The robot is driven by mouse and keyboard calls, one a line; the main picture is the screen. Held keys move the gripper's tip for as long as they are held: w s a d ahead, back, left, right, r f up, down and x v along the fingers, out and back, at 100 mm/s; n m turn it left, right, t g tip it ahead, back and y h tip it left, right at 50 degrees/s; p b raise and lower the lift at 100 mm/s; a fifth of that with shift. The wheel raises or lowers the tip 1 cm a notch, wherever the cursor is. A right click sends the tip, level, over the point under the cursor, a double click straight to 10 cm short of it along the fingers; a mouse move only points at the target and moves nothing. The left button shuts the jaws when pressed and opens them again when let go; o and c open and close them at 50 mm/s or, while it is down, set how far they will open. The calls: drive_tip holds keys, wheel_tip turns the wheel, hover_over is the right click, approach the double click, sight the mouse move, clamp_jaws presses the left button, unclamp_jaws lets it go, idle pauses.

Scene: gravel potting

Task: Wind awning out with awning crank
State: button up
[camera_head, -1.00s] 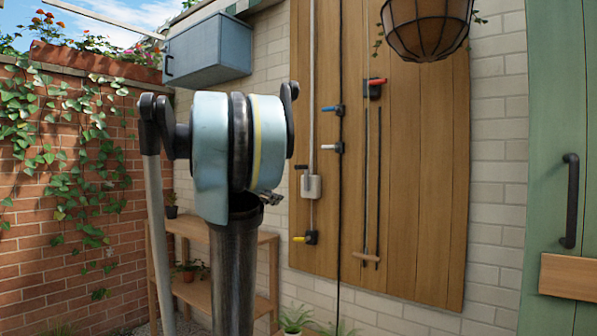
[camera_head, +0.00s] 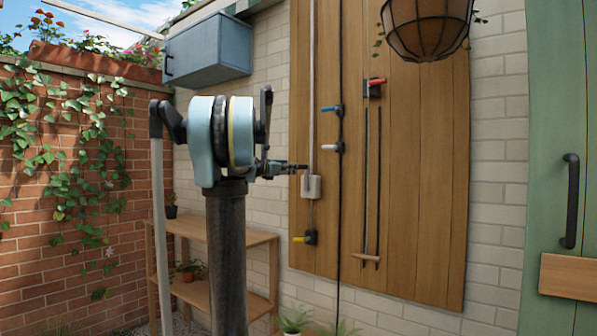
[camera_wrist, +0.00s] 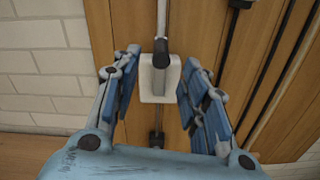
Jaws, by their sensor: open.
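The awning crank looks to be a white box (camera_head: 313,187) on the wooden panel, with a pale rod running up from it. In the wrist view, the box (camera_wrist: 152,92) is ahead, and a dark crank handle (camera_wrist: 161,52) sticks out in front of it. My gripper (camera_head: 303,168) is beside the box in the head view and covers the handle there. In the wrist view, my gripper (camera_wrist: 162,60) is open, one blue finger on each side of the handle. The fingers look apart from it. The awning cannot be clearly made out.
The wooden panel (camera_head: 420,170) also carries a blue lever (camera_head: 329,108), a white lever (camera_head: 330,147), a yellow lever (camera_head: 299,239), a red lever (camera_head: 377,81) and two dark rods. A hanging basket (camera_head: 425,28) is above. A shelf (camera_head: 258,240) stands below left.

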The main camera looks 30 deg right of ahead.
sight(300, 167)
drive_tip(key=x, duration=0.9)
clamp_jaws()
